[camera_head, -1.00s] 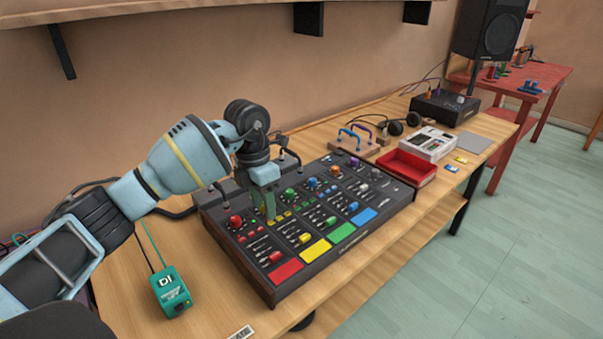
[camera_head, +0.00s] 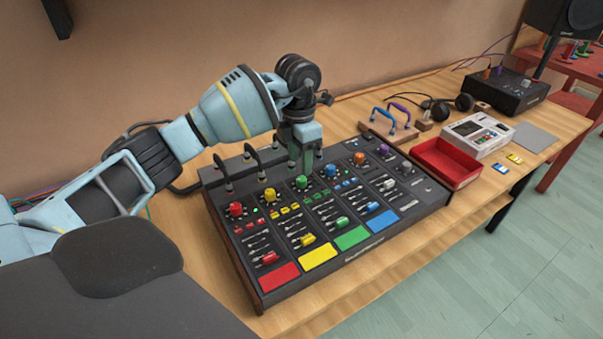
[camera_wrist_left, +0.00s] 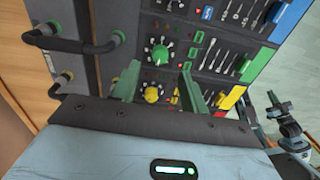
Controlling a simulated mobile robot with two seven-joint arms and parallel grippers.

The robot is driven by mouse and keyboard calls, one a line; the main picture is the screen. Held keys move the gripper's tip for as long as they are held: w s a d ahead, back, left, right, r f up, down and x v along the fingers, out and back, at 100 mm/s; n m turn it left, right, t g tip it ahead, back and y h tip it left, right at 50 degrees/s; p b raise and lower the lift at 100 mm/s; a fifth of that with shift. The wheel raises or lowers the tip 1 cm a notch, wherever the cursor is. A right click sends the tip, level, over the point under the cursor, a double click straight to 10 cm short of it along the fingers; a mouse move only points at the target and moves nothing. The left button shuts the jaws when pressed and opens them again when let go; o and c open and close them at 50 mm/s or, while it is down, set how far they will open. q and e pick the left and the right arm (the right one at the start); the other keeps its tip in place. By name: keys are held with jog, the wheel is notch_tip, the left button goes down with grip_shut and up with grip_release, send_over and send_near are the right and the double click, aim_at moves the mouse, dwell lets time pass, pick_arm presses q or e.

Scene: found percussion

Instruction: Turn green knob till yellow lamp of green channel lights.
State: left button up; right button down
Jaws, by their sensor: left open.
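The mixer (camera_head: 247,272) lies on the bench with a row of coloured knobs. Its green knob (camera_head: 302,182) stands between the yellow knob (camera_head: 269,195) and the blue knob (camera_head: 331,170). My left gripper (camera_head: 301,163) is open, pointing down just behind and above the green knob. In the left wrist view the green knob (camera_wrist_left: 160,54) shows ahead of the gap between the spread green fingers (camera_wrist_left: 159,72), and the yellow knob (camera_wrist_left: 153,94) shows nearer. I cannot make out contact with the green knob. The green channel's yellow lamp is too small to tell whether it is lit.
Cable plugs (camera_head: 249,153) stand up along the mixer's back edge, left of my gripper. A red tray (camera_head: 447,163), a white box (camera_head: 478,136) and a stand with blue and purple handles (camera_head: 391,124) lie right of the mixer. A speaker (camera_head: 566,22) stands at the far right.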

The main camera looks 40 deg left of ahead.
aim_at(301, 178)
pick_arm(q)
jog(key=shift+d+f, duration=0.1)
jog(key=shift+f, duration=2.5)
jog(key=shift+c, duration=0.3)
grip_shut()
jog(key=shift+m, duration=0.3)
jog(key=m, duration=0.5)
jog(key=shift+w+m, duration=0.1)
jog(key=shift+m, duration=0.2)
jog(key=m+b, duration=0.1)
jog(key=m, duration=0.4)
jog(key=shift+m, duration=0.4)
